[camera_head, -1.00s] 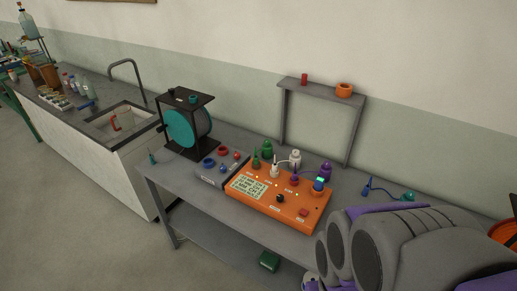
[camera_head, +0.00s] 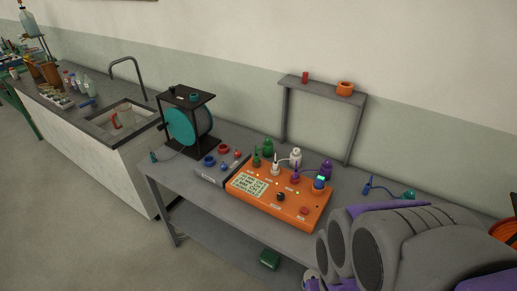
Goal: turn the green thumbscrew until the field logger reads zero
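An orange box with a pale text display (camera_head: 262,187), which looks like the field logger, sits on the grey bench. Its text is too small to read. Small lights, a black knob (camera_head: 281,196) and a red button (camera_head: 304,211) are on its top. A small green pointed piece (camera_head: 256,160) stands at its back edge, and a larger green piece (camera_head: 267,147) stands behind it. I cannot tell which, if either, is the green thumbscrew. My grey and purple arm fills the lower right, in front of the box's right end. My gripper's fingers do not show.
A black-framed teal reel (camera_head: 183,127) stands on the bench left of the box. A grey stand (camera_head: 284,111) rises behind, with a red piece and an orange ring on top. A sink counter (camera_head: 92,157) is further left. A green box (camera_head: 269,259) lies below the bench.

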